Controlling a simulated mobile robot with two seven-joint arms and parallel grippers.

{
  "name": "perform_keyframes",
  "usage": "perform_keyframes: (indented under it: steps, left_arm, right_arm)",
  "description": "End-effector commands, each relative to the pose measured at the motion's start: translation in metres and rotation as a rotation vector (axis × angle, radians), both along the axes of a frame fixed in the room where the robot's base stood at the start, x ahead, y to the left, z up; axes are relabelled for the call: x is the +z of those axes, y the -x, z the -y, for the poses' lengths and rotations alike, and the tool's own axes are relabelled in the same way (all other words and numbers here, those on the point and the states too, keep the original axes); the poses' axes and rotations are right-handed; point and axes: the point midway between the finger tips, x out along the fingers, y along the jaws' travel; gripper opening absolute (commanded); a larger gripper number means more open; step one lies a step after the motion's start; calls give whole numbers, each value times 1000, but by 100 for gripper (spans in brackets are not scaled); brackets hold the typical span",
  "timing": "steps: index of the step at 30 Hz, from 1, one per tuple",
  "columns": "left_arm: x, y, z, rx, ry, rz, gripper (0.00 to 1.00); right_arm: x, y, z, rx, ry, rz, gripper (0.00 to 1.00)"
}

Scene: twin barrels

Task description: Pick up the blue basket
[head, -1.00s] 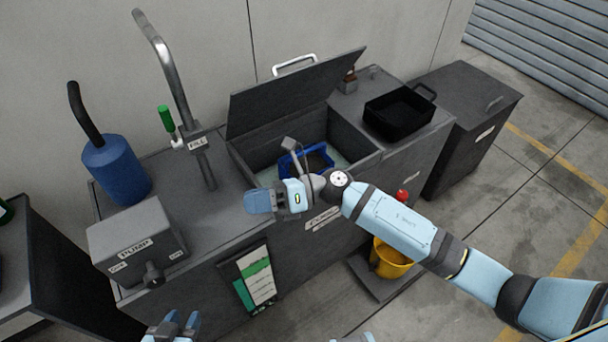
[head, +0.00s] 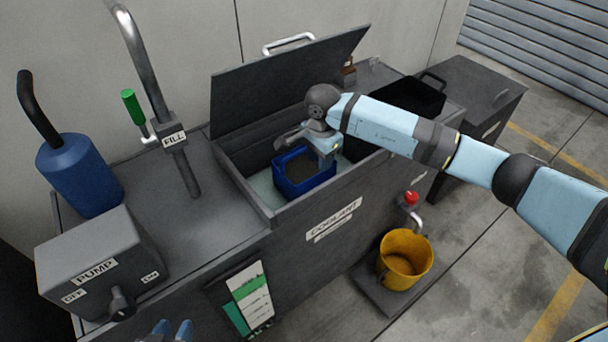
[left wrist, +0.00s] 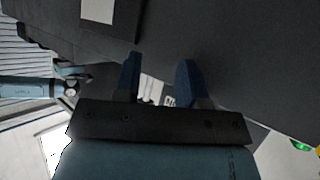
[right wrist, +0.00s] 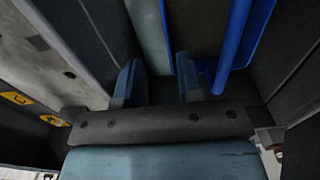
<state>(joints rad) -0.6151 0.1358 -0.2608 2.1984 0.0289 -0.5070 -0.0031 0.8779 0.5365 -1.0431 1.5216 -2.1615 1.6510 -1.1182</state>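The blue basket (head: 308,185) sits inside the open coolant tank, with dark contents. Blue basket parts also show in the right wrist view (right wrist: 236,40). My right gripper (head: 318,155) is over the basket's back-right part, pointing down, and partly hides it. In the right wrist view its fingers (right wrist: 159,75) are apart. A thin blue edge shows between them in the picture; I cannot tell whether they touch it. My left gripper (head: 172,328) is at the bottom edge of the head view, away from the basket. In the left wrist view its fingers (left wrist: 158,78) are apart and empty.
The tank's raised lid (head: 290,80) stands behind the basket. A black tray (head: 425,97) lies right of the tank. The fill pipe (head: 150,90), blue canister (head: 78,175) and pump box (head: 100,262) stand left. A yellow bucket (head: 405,262) stands low in front.

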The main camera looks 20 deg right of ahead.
Motion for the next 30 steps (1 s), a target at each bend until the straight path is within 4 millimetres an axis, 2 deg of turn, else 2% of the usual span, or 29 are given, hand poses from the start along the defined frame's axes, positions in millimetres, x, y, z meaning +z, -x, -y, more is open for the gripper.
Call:
perform_keyframes:
  steps: [1, 3, 11, 19, 22, 27, 28, 30]
  left_arm:
    - [-2, 0, 0, -1, 0, 0, 38]
    - [-3, 0, 0, -1, 1, 1, 38]
    - [-3, 0, 0, -2, 3, 2, 38]
    - [-6, -1, 1, -4, 11, 9, 38]
    - [-2, -1, 2, -4, 15, 16, 38]
    - [2, -1, 2, -4, 17, 22, 38]
    - [2, -2, 2, -4, 17, 21, 38]
    - [1, -1, 2, -4, 17, 20, 38]
  right_arm:
    - [-11, 0, 0, -2, 0, -3, 34]
    - [-19, 0, -1, -1, -2, -2, 34]
    - [-35, -1, -1, -1, -2, -2, 34]
    - [-73, -7, -2, -2, -2, -2, 34]
    - [-79, -7, -2, -1, -3, -1, 34]
    - [-79, -8, -2, -1, -3, 0, 34]
    - [-79, -8, -2, -1, -3, 0, 32]
    - [-79, -8, -2, -1, -3, -1, 16]
